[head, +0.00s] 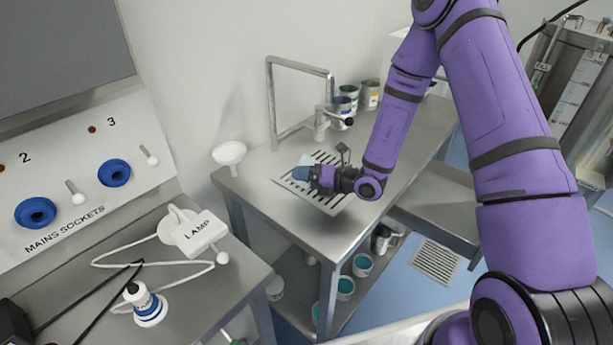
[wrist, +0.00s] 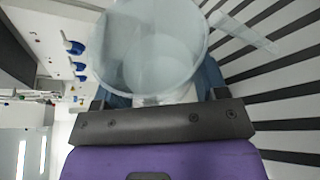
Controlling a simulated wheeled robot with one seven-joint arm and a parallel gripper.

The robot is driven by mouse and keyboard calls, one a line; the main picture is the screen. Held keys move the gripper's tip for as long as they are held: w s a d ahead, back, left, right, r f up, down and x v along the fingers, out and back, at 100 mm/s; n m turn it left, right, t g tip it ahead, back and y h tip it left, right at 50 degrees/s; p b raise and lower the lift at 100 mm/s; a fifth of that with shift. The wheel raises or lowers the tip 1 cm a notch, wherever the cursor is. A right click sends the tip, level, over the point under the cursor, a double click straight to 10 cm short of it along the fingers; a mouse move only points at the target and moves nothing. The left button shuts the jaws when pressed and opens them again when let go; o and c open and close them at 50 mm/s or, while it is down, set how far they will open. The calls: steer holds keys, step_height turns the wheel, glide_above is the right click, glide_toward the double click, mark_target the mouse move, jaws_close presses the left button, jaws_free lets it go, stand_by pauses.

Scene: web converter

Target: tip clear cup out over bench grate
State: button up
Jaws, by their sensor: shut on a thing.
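My gripper (head: 318,177) is over the bench grate (head: 335,200), shut on the clear cup. In the wrist view the clear cup (wrist: 150,50) is a see-through round vessel just beyond the jaws, with a pale strip, perhaps a handle, reaching right. I see no clear sign of contents in it. Blue parts show behind the cup at the jaws. The slotted grate (wrist: 285,85) fills the right of the wrist view, with dark slots. In the head view the cup is small and partly hidden by the gripper, so its exact tilt cannot be told.
A bent metal tap (head: 300,65) stands behind the grate. Several tins (head: 350,98) stand at the back of the bench. A white funnel (head: 229,153) is at its left edge.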

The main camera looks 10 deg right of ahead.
mark_target(308, 162)
steer(key=shift+r+m+y, duration=0.7)
steer(key=shift+r+m, duration=0.25)
steer(key=shift+m, duration=0.25)
steer(key=shift+w+d+r+m+t+y, duration=0.2)
steer(key=shift+r+m+y, duration=0.25)
steer(key=shift+m, duration=0.45)
steer(key=shift+w+d+r+m+t+y, duration=0.1)
steer(key=shift+d+r+m+y, duration=0.15)
steer(key=shift+r+m, duration=0.5)
steer(key=shift+a+f, duration=0.1)
steer(key=shift+f, duration=0.15)
steer(key=shift+f, duration=0.1)
